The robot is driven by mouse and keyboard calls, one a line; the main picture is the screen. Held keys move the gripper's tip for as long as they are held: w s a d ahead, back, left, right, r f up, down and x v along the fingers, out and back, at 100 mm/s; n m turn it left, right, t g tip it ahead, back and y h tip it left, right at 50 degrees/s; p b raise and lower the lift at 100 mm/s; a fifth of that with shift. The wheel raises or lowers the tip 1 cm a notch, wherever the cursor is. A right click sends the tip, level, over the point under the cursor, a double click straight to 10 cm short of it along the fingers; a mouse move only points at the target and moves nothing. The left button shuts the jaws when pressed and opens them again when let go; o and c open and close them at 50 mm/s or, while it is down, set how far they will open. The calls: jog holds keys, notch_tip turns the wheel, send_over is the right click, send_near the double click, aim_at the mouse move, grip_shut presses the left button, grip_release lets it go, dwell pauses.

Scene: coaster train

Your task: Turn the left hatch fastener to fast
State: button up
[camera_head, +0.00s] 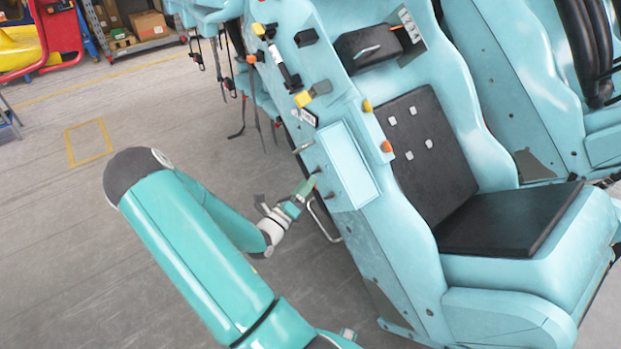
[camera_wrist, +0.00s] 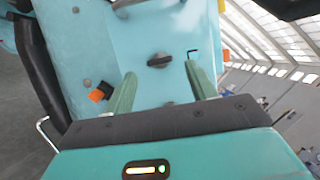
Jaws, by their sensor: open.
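My gripper (camera_head: 309,187) is open and empty at the side of the light-blue seat unit, just left of the pale hatch panel (camera_head: 347,165). In the wrist view its two green fingers (camera_wrist: 160,70) stand apart. A dark round fastener with a raised wing (camera_wrist: 159,60) lies just beyond the fingertips, roughly between them, with no contact visible. Its wing lies roughly crosswise in that view. In the head view a small metal part (camera_head: 302,148) sticks out above my gripper, and a dark one (camera_head: 333,195) sits to its right. I cannot tell which is this fastener.
A black L-shaped piece (camera_wrist: 191,54) is beside the right finger. A metal handle (camera_head: 322,222) sticks out below my gripper. Yellow-handled parts (camera_head: 312,94) and hanging straps are above.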

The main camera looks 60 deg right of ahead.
aim_at(316, 171)
jog(key=shift+x, duration=1.7)
jog(key=c, duration=1)
jog(key=shift+m, duration=0.3)
jog(key=shift+w+d+f+m+g+y, duration=0.15)
jog(key=shift+m+g+y, duration=0.6)
jog(key=shift+m+g, duration=2.15)
jog(key=shift+w+r+m+g+y, duration=0.2)
jog(key=shift+m+g+y, duration=0.45)
jog(key=shift+m, duration=4.5)
jog(key=shift+w+d+f+m+g+y, duration=0.25)
jog(key=shift+m+g+y, duration=1)
jog(key=shift+m, duration=2.8)
jog(key=shift+a+r+g+h, duration=0.15)
jog(key=shift+g+h, duration=0.1)
jog(key=shift+g, duration=0.25)
